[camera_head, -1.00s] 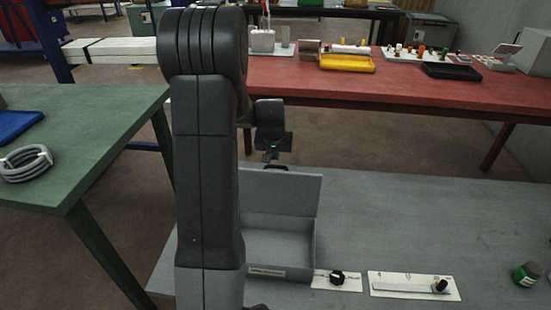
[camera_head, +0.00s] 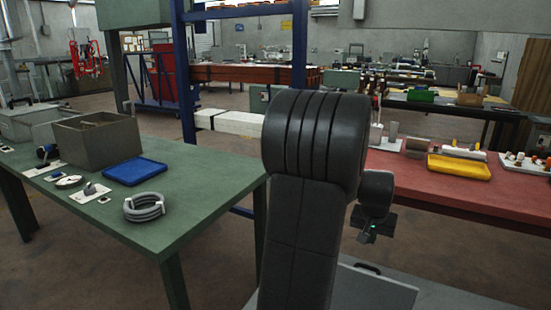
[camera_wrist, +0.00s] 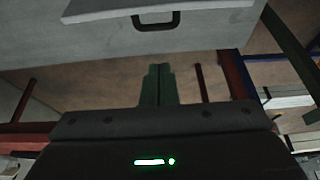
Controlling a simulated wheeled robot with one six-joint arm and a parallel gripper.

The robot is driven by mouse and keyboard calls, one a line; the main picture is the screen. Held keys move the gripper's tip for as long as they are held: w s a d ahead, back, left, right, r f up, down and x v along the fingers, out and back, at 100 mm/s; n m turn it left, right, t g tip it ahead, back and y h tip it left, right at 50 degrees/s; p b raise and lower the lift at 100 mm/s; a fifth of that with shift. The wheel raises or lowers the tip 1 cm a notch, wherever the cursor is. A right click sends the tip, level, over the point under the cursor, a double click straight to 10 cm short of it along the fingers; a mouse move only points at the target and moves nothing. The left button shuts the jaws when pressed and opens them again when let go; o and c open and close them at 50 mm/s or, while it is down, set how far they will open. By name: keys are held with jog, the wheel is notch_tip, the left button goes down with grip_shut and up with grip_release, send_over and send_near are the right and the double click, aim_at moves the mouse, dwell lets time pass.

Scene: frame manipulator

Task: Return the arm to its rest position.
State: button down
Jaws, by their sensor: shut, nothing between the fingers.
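My arm stands in the middle of the head view, bent at a thick dark joint. My gripper (camera_head: 367,236) hangs at its right side, small and partly dark, above the grey box's raised lid (camera_head: 375,292). In the wrist view my gripper's two fingers (camera_wrist: 158,84) lie side by side, shut with nothing between them. The grey lid with its black handle (camera_wrist: 156,20) shows at the top of the wrist view, apart from the fingers. The rest of the grey box is out of the head view or hidden.
A green table (camera_head: 205,190) at left holds a grey coil (camera_head: 144,206), a blue tray (camera_head: 135,171) and a grey open box (camera_head: 97,140). A red table (camera_head: 425,185) at right holds a yellow tray (camera_head: 459,167). A blue frame post (camera_head: 299,50) stands behind my arm.

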jog(key=b+x, duration=0.1)
jog(key=x, duration=1.3)
jog(key=shift+w+d, duration=0.2)
jog(key=shift+w, duration=0.15)
